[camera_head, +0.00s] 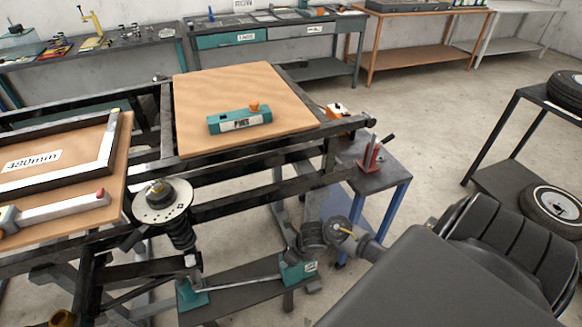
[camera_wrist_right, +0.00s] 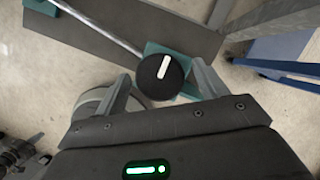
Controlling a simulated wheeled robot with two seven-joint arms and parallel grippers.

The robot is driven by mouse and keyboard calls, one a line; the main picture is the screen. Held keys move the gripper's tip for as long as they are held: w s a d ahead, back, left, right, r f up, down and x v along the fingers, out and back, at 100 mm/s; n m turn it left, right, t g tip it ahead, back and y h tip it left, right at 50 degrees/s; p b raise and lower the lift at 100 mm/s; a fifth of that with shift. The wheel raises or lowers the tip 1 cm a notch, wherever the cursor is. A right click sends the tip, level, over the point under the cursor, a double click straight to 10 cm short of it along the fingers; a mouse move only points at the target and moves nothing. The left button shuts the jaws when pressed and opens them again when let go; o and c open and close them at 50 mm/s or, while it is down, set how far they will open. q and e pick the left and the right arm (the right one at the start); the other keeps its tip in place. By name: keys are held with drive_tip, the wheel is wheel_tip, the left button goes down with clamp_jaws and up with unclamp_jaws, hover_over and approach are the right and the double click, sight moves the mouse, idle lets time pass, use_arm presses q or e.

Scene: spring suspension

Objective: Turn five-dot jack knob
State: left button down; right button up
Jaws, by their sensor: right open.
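The jack is a low teal unit (camera_head: 297,268) with a small white label, at the right end of a dark base plate under the frame. Its dots are too small to make out. In the right wrist view a round black knob (camera_wrist_right: 150,88) with a white bar mark sits in front of teal parts (camera_wrist_right: 190,88). My right gripper (camera_wrist_right: 162,80) is open, with one finger on each side of the knob. I cannot tell whether the fingers touch it. In the head view my right wrist hides part of the jack's surroundings. My left gripper is not in view.
A rod (camera_head: 235,284) runs from the jack to another teal block (camera_head: 192,296). A spring strut (camera_head: 182,236) with a round top plate stands at the left. Dark frame bars (camera_head: 240,202) pass above the jack. A blue-legged stand (camera_head: 392,215) is close on the right.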

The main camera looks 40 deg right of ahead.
drive_tip(key=shift+w+f, duration=0.15)
drive_tip(key=shift+f, duration=0.25)
drive_tip(key=c, duration=1)
